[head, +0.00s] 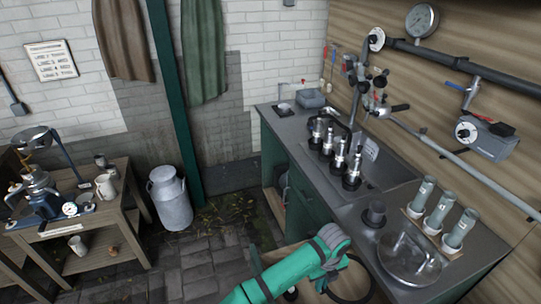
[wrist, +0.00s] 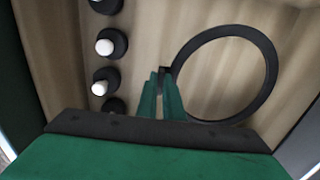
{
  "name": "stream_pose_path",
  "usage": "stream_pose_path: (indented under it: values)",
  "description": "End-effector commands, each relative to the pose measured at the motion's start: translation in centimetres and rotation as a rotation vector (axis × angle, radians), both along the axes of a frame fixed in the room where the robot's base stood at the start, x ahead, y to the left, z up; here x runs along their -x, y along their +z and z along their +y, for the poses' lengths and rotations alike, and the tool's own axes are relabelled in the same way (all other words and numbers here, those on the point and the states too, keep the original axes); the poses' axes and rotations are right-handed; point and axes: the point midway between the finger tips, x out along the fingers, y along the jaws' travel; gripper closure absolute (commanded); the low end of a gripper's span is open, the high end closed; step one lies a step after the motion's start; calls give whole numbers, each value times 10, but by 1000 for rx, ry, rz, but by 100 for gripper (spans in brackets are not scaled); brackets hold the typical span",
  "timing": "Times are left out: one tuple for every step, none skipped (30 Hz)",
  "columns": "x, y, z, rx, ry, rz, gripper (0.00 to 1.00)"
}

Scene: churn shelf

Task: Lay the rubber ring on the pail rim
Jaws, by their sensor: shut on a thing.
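My gripper (wrist: 162,92) has its green fingers closed together on the left edge of a large thin black rubber ring (wrist: 273,72). The ring is seen face-on in the wrist view, over a pale wooden surface. In the head view the dark curve of the ring (head: 369,284) shows low in the picture, beside my green arm and in front of the counter. I cannot make out an open pail for sure. A round metal piece with a bar handle (head: 408,258) lies on the counter, to the right of my gripper.
Black round pieces, some with white centres (wrist: 104,47), line the left of the wrist view. A milk churn (head: 172,203) stands on the floor.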

Motion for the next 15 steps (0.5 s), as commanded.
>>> stream_pose_path:
  values:
    - [0, 3, 0, 1, -1, 0, 100]
    - [0, 5, 0, 0, -1, 0, 100]
    - [0, 6, 0, 0, -1, 0, 100]
    - [0, 8, 0, 0, -1, 0, 100]
    - [0, 9, 0, 0, -1, 0, 100]
    - [0, 11, 0, 0, -1, 0, 100]
    - [0, 13, 0, 0, -1, 1, 100]
    - [0, 15, 0, 0, 0, 0, 100]
    - [0, 17, 0, 1, 0, 0, 100]
    - [0, 18, 0, 1, 0, 0, 100]
    - [0, 20, 0, 1, 0, 0, 100]
    - [0, 22, 0, 0, 0, 0, 100]
    - [0, 24, 0, 0, 0, 0, 100]
    - [0, 25, 0, 0, 0, -1, 100]
    - [0, 27, 0, 0, 0, -1, 100]
